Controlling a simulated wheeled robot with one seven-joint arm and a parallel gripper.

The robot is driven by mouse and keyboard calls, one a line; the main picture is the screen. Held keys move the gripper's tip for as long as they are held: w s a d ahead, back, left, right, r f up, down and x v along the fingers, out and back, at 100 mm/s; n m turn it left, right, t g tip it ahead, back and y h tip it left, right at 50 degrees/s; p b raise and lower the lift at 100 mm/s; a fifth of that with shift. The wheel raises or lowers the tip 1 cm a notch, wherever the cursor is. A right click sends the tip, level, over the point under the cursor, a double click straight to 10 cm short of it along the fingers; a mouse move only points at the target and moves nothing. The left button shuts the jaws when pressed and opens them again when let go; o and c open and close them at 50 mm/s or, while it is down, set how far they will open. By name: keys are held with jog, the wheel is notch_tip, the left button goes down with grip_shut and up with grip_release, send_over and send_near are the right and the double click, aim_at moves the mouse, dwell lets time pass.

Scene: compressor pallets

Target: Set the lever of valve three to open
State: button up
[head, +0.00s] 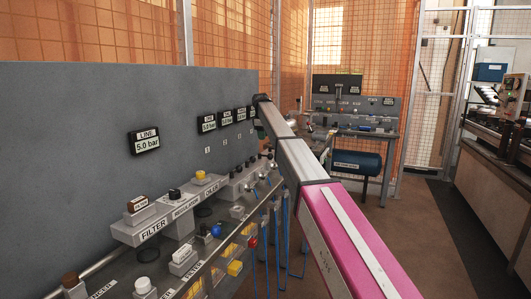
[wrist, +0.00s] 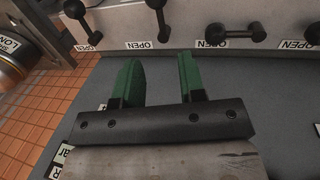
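In the wrist view my gripper (wrist: 159,60) is open, its two green fingers apart with nothing between them. Beyond the fingertips is a pale valve strip with black levers and OPEN labels. One lever (wrist: 158,15) hangs downward, above the gap between the fingers and apart from them. A lever to its right (wrist: 235,35) lies sideways, its knob toward the right. A lever at left (wrist: 82,20) slants down to the right, and another (wrist: 312,35) is cut by the right edge. No valve numbers are readable there, so I cannot tell which is valve three.
In the head view, small pressure displays (head: 207,123) sit on the grey panel (head: 80,120) above the valve row. Filter and regulator blocks (head: 150,222) stick out at front left. Blue hoses (head: 287,215) hang below. A metal cylinder (wrist: 12,58) is at left in the wrist view.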

jog(key=f, duration=0.3)
jog(key=w+f, duration=0.1)
jog(key=f, duration=0.3)
jog(key=w+f, duration=0.1)
jog(key=f, duration=0.2)
jog(key=shift+d+f, duration=0.25)
jog(key=shift+d, duration=0.1)
jog(key=shift+s, duration=0.1)
grip_shut()
